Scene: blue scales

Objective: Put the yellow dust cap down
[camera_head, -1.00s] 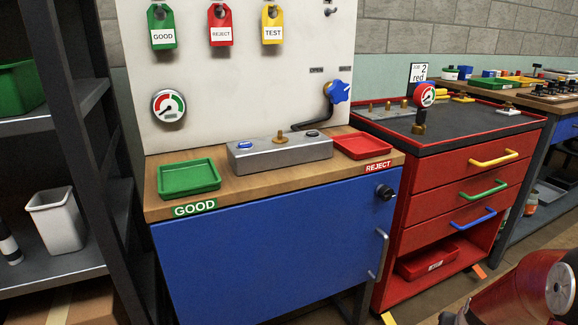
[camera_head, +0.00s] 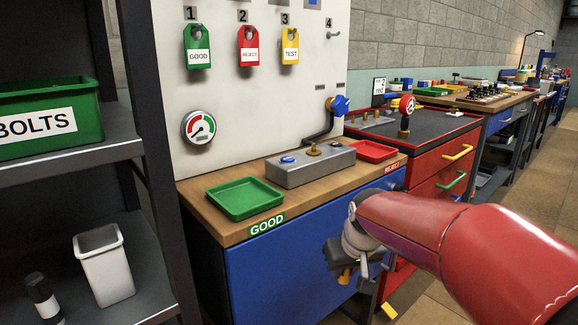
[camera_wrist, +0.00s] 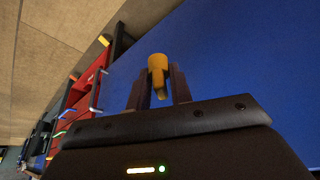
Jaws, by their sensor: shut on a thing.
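My gripper (camera_wrist: 158,88) is shut on the yellow dust cap (camera_wrist: 157,64), which sits between its two fingers in the wrist view. In the head view my gripper (camera_head: 346,277) hangs in front of the blue cabinet front, below the wooden bench top, with a bit of the yellow cap (camera_head: 344,276) showing at its lower end. In the wrist view the blue panel (camera_wrist: 230,60) lies behind the cap.
The bench top (camera_head: 226,224) carries a green GOOD tray (camera_head: 243,199), a grey block with a brass fitting (camera_head: 311,165), and a red REJECT tray (camera_head: 374,151). A red drawer cart (camera_head: 424,185) stands to the right. A dark shelf (camera_head: 80,160) with a green BOLTS bin (camera_head: 50,120) stands left.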

